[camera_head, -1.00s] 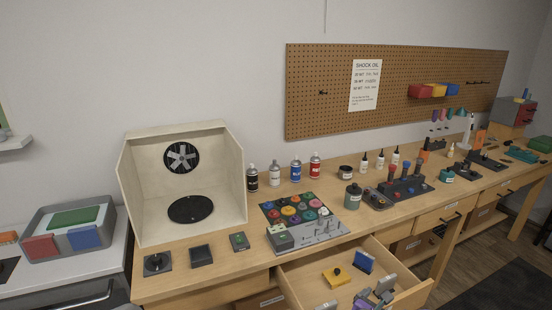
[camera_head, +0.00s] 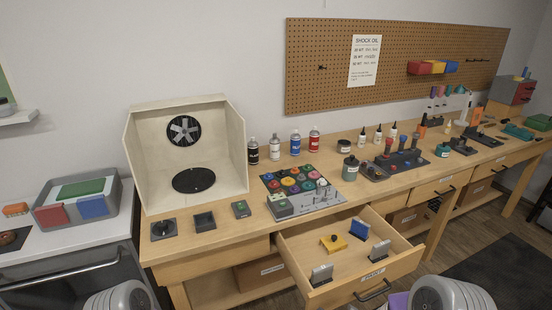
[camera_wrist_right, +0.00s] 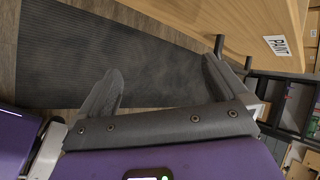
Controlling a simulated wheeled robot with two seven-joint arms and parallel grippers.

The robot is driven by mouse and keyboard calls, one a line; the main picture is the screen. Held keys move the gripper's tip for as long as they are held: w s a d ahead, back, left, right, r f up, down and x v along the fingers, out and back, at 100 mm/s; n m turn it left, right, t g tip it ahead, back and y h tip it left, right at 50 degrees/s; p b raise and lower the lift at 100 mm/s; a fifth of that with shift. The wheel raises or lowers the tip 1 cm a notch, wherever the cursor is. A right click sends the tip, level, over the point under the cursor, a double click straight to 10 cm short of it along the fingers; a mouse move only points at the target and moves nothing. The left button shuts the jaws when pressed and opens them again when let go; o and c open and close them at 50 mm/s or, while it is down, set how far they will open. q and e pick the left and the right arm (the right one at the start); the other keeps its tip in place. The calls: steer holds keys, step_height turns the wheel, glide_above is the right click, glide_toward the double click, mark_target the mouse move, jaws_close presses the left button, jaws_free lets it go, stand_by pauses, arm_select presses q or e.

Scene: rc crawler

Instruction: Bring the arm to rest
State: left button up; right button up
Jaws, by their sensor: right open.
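My right gripper (camera_wrist_right: 160,88) shows in the right wrist view. Its two grey fingers are wide apart with nothing between them. Below and beyond it are the dark floor mat (camera_wrist_right: 130,55) and the wooden floor. The open drawer's front with its PAINT label (camera_wrist_right: 277,46) is at the upper right of that view, apart from the fingers. In the head view, grey rounded arm parts of mine (camera_head: 450,295) show at the bottom edge, at the left and right. Neither gripper's fingers show in the head view, and my left gripper is in no view.
A paint booth (camera_head: 240,170) stands on the bench. Floor right of the drawer is free around the dark mat (camera_head: 500,270).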

steer(key=s+a+f+n+g+y, duration=0.3)
steer(key=s+f+n, duration=0.4)
steer(key=s+n, duration=0.3)
steer(key=s+a+f+n+g+y+b, duration=0.1)
steer(key=s+a+f+n+g+y, duration=0.2)
steer(key=s+a+f+n, duration=0.4)
steer(key=s+n+g, duration=0.1)
steer(key=s+n, duration=0.2)
steer(key=n, duration=0.2)
steer(key=shift+s+a+n+g+y, duration=0.15)
steer(key=shift+a+n+g+y, duration=0.15)
steer(key=shift+g, duration=0.1)
steer(key=shift+f, duration=0.1)
steer(key=shift+c, duration=0.5)
